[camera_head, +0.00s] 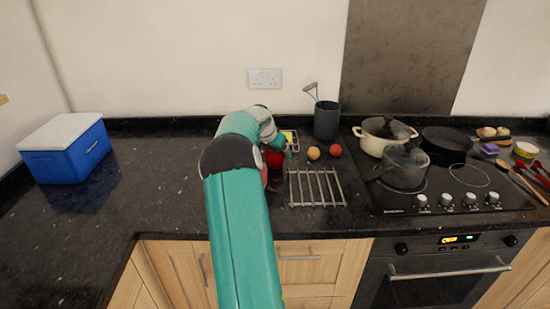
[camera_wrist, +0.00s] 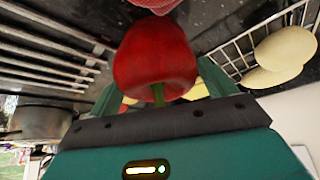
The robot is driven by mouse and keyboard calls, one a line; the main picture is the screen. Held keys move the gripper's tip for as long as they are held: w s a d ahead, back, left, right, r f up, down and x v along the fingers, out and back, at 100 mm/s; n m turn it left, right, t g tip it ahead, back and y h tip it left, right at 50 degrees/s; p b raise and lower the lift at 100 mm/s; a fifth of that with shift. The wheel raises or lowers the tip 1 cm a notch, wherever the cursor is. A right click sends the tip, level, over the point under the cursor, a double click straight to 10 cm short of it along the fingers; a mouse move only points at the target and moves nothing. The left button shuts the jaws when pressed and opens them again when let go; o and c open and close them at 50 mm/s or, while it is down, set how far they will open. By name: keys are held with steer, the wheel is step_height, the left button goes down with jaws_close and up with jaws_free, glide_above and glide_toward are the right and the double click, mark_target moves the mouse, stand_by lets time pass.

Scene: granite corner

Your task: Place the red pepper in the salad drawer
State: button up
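The red pepper (camera_wrist: 155,62) fills the middle of the wrist view, with its green stem towards the camera. My gripper (camera_wrist: 160,82) has one teal finger on each side of it. The fingers are very close to the pepper's sides, but I cannot tell whether they press on it. In the head view the red pepper (camera_head: 273,157) shows partly behind my arm, low over or on the counter. I cannot pick out a salad drawer for certain in either view.
A metal rack (camera_head: 316,188) lies right of my arm. A wire basket (camera_wrist: 236,58) holds pale round items. A yellow fruit (camera_head: 313,153), a red fruit (camera_head: 335,150) and a dark utensil pot (camera_head: 327,120) stand nearby. A blue cooler box (camera_head: 68,150) is at left; the counter between is clear.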

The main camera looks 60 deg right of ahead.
steer(key=c, duration=0.8)
steer(key=shift+r, duration=0.15)
steer(key=shift+r, duration=0.65)
steer(key=s+a+r, duration=0.8)
steer(key=a+r, duration=0.3)
steer(key=shift+a+r, duration=0.2)
steer(key=shift+a, duration=0.15)
